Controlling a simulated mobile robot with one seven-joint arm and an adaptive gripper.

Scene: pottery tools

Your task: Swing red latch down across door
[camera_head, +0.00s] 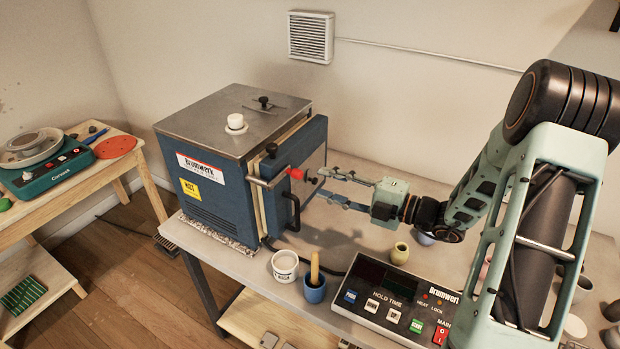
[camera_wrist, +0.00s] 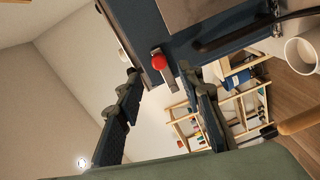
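The red latch knob (camera_head: 296,173) sits on the end of a metal bar (camera_head: 268,182) at the front of the blue kiln (camera_head: 215,180). The bar looks roughly level in the head view. The kiln door (camera_head: 308,160) looks closed or nearly so. My gripper (camera_head: 318,183) is open in front of the door, its fingers pointing at the knob. In the wrist view, the red knob (camera_wrist: 159,62) shows between and just beyond my open fingertips (camera_wrist: 160,74). I cannot tell whether either finger touches it.
A black door handle (camera_head: 293,210) is below the latch. A white cup (camera_head: 285,266), a blue pot (camera_head: 314,289) with a wooden tool and a control box (camera_head: 393,297) stand on the table in front.

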